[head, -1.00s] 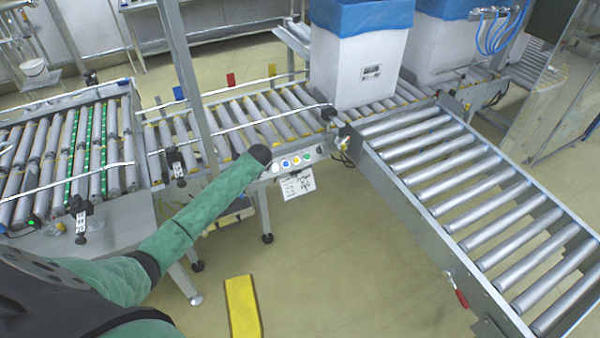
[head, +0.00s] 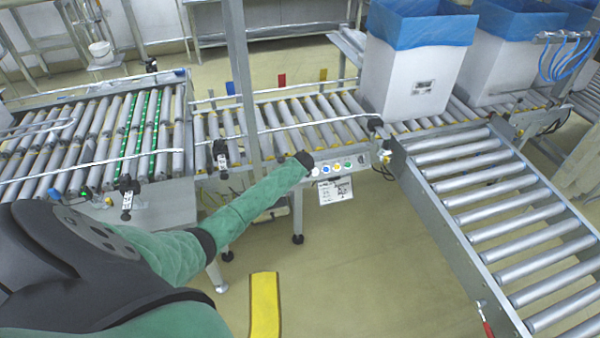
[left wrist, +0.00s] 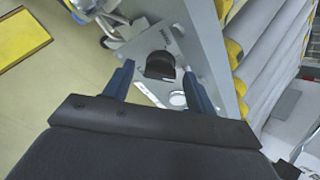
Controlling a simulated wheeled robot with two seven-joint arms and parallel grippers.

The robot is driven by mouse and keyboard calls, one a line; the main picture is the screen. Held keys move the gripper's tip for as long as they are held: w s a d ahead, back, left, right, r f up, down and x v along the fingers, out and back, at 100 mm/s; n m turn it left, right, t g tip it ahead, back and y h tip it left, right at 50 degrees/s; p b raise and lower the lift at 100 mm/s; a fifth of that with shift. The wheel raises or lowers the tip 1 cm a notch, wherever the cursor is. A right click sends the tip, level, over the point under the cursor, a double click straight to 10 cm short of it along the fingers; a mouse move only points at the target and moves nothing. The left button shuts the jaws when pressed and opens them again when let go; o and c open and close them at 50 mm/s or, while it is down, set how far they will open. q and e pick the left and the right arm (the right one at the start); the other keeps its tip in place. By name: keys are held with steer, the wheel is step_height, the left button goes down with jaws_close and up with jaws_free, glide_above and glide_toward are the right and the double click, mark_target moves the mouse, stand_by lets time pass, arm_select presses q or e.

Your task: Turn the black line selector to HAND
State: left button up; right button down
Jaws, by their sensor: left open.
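The black line selector (left wrist: 160,65) is a round black knob on a grey metal panel (left wrist: 196,42) in the left wrist view. Small lettering beside it is too blurred to read, and I cannot tell its setting. My left gripper (left wrist: 158,70) is open, its two dark blue fingers on either side of the knob in the picture. I cannot tell whether they touch it. In the head view my left arm's dark end (head: 303,161) is at the left end of the button panel (head: 368,159) and hides the selector and fingers. My right gripper is not in view.
A white button (left wrist: 178,98) sits close to the knob. Coloured buttons and a paper label (head: 335,190) are on the conveyor front. Roller conveyors (head: 510,190) and a white box with blue liner (head: 412,75) stand around. Floor in front is clear, with a yellow strip (head: 265,303).

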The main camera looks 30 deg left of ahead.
arm_select(q)
steer(key=shift+c, duration=0.3)
steer(key=c, duration=0.9)
